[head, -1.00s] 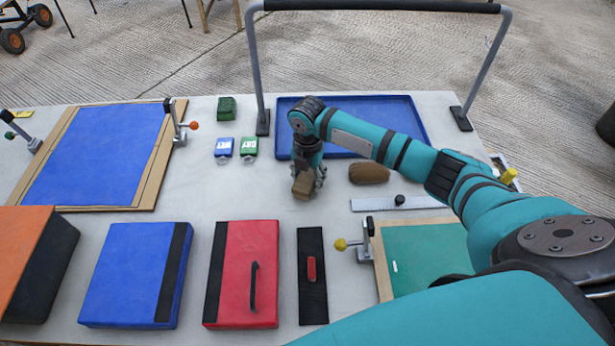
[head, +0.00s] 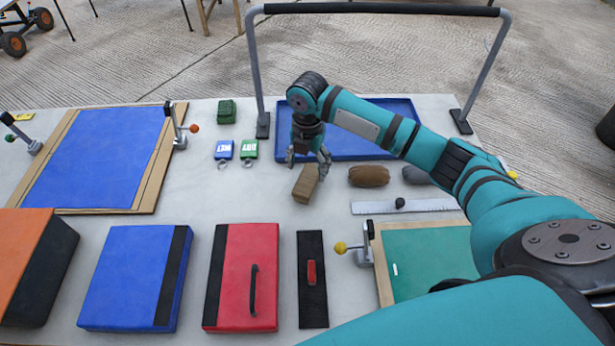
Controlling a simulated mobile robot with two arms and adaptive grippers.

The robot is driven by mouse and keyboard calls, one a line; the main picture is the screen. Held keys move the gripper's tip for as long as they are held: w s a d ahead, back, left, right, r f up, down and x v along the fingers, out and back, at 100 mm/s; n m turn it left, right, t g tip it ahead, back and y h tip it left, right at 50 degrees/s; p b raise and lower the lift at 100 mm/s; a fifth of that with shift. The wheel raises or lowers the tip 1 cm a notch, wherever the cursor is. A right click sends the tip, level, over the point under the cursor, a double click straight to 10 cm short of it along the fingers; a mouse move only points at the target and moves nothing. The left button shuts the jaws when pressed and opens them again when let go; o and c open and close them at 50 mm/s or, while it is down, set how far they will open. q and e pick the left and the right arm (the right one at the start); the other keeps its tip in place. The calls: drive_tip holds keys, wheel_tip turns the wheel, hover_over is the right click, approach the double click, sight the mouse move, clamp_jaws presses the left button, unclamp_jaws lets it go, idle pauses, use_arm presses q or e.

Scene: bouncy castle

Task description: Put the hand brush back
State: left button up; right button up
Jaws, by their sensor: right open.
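A tan-brown block (head: 305,184), which looks like the hand brush, lies on the grey table, slightly tilted in its heading. My right gripper (head: 309,158) is just above and behind it, fingers spread, apart from the block and empty. The blue tray (head: 352,147) lies behind the gripper, partly hidden by my right arm. My left gripper is not in view.
A brown rounded object (head: 369,176) and a grey one (head: 416,175) lie to the right, with a metal ruler (head: 370,207) in front. Red (head: 240,275) and blue (head: 135,275) cases and a black strip (head: 311,300) line the front. A tall rail (head: 253,70) stands at the back.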

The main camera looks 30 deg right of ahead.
sight(308, 178)
wheel_tip(308, 178, up, 6)
drive_tip(key=shift+f, duration=0.15)
